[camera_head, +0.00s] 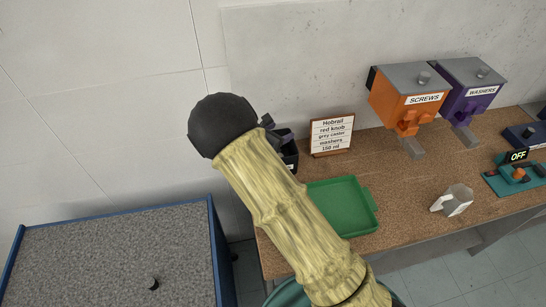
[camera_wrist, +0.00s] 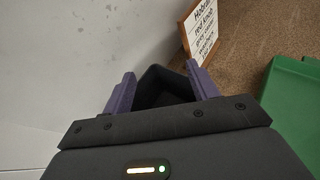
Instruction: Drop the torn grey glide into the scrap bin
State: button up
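My gripper (camera_wrist: 162,92) is open, its two purple-grey fingers wide apart with nothing seen held between them. Below and between the fingers in the wrist view is a black open-topped bin (camera_wrist: 160,78), its inside dark. The bin (camera_head: 290,152) also shows in the head view, at the bench's left end against the wall, partly hidden by my arm and gripper (camera_head: 269,128). I cannot make out a torn grey glide in the bin. A small dark curved piece (camera_head: 154,284) lies on the grey blue-edged surface at lower left; I cannot tell what it is.
A green tray (camera_head: 345,205) lies on the brown bench beside the bin. A sign card (camera_head: 331,133) stands behind it. Orange (camera_head: 405,95) and purple (camera_head: 470,85) dispensers, a white jug (camera_head: 455,201) and a teal switch box (camera_head: 515,178) are to the right.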

jog(key=b+v, duration=0.4)
jog(key=v, duration=1.3)
jog(key=shift+a, duration=0.15)
jog(key=shift+s, duration=0.15)
jog(key=s+d+f+m+g+y, duration=0.1)
jog(key=s+d+f+m+g, duration=0.1)
jog(key=d+m+g, duration=0.35)
jog(key=s+d+f+m+g, duration=0.1)
jog(key=s+d+m+g, duration=0.2)
jog(key=d+m, duration=0.55)
jog(key=s+d+r+m+y, duration=0.1)
jog(key=s+d+m+y, duration=0.5)
jog(key=s+d+m, duration=0.3)
jog(key=d+m, duration=0.4)
jog(key=m, duration=0.2)
jog(key=shift+y, duration=0.3)
jog(key=shift+w, duration=0.1)
